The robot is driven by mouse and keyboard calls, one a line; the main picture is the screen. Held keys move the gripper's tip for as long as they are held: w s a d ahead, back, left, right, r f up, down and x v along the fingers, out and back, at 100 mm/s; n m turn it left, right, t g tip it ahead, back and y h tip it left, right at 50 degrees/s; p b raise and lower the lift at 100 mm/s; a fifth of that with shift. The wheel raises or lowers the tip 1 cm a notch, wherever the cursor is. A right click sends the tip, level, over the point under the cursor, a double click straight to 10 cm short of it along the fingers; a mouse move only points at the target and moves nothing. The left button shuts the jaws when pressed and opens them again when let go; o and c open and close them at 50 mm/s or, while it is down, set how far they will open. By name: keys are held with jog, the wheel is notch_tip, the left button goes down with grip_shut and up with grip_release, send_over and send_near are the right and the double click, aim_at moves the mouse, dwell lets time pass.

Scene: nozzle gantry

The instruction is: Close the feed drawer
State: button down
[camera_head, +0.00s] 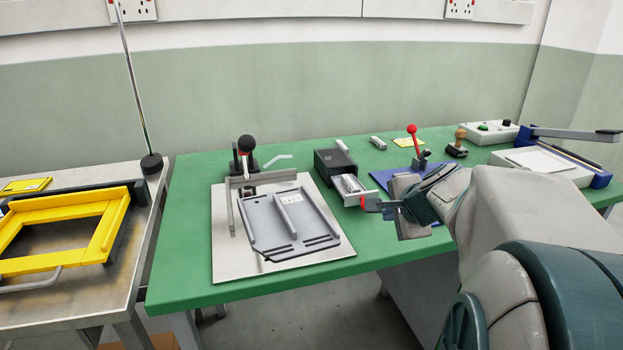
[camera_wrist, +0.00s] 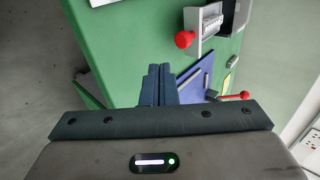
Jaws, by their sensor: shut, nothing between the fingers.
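The feed drawer (camera_head: 350,186) is a light grey tray pulled out of the front of a black box (camera_head: 335,161) on the green table. It has a red round knob (camera_head: 362,201) on its front. In the wrist view the drawer (camera_wrist: 210,24) and its knob (camera_wrist: 184,40) show at the upper right. My gripper (camera_head: 374,206) is beside the knob, to its right in the head view; whether they touch cannot be told there. In the wrist view my shut, empty fingers (camera_wrist: 158,72) are apart from the knob.
A white board with a grey plate (camera_head: 285,222) lies left of the drawer. A blue mat (camera_head: 386,179) and a red-knobbed lever (camera_head: 412,130) stand to the right. A yellow frame (camera_head: 60,235) is on the left table. Bare green table lies in front.

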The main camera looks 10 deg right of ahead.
jog(key=b+x, duration=0.1)
jog(key=x, duration=0.4)
jog(key=shift+w+f, duration=0.15)
jog(key=shift+f, duration=0.2)
jog(key=w, duration=0.3)
jog(key=shift+w, duration=0.1)
jog(key=shift+w+f+p, duration=0.1)
jog(key=shift+w+p, duration=0.25)
jog(key=shift+w, duration=0.3)
